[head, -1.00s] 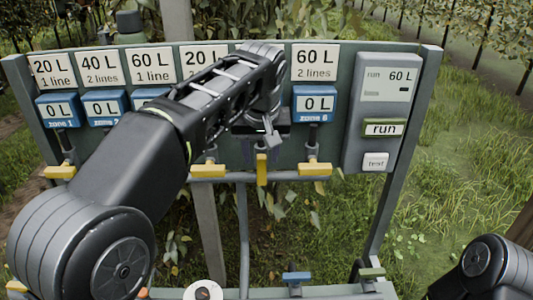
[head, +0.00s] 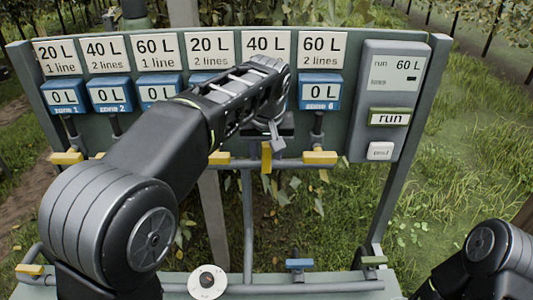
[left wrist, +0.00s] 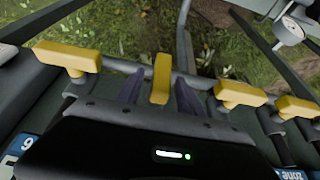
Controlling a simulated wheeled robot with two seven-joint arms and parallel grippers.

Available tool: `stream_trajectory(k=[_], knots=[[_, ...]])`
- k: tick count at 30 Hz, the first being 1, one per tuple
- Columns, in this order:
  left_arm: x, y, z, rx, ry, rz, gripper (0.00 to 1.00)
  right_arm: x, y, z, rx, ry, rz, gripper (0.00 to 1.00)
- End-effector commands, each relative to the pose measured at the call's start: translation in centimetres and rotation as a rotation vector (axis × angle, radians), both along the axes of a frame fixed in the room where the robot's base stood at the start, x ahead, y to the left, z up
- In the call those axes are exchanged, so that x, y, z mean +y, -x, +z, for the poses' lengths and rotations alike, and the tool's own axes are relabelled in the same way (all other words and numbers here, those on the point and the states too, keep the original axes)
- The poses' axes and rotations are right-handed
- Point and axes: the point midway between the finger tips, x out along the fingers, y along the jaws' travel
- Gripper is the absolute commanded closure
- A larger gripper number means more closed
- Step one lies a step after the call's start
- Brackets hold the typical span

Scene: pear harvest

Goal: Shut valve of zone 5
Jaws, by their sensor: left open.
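The zone 5 valve has a yellow handle (head: 266,158) that hangs upright on the board, while the handles beside it lie level. In the left wrist view the same handle (left wrist: 161,78) stands between my two dark fingers. My left gripper (left wrist: 159,88) is open, with one finger on each side of the handle and visible gaps. In the head view my left gripper (head: 274,136) is at the valve, just above the handle. My forearm hides the zone 5 display. My right gripper is out of view.
Level yellow handles of zone 6 (head: 319,157) and zone 4 (head: 219,158) flank the valve closely. A control box (head: 388,100) with a run button is on the right. Blue (head: 299,264) and green (head: 373,261) handles and a white gauge (head: 207,282) sit on the lower pipe.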

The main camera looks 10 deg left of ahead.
Motion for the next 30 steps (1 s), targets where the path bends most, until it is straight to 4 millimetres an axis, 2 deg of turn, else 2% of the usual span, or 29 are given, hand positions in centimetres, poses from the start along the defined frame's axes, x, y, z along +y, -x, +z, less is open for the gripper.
stream_trajectory(k=[6, 14, 30], knots=[[0.2, -0.8, -1.9, 0.0, -0.001, 0.0, 0.56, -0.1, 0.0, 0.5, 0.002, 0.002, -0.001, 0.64], [0.2, -0.9, -2.1, -0.001, 0.0, 0.0, 0.56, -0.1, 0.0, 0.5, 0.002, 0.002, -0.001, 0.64], [0.2, -0.9, -2.0, -0.001, 0.0, 0.0, 0.99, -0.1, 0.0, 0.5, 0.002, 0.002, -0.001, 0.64]])
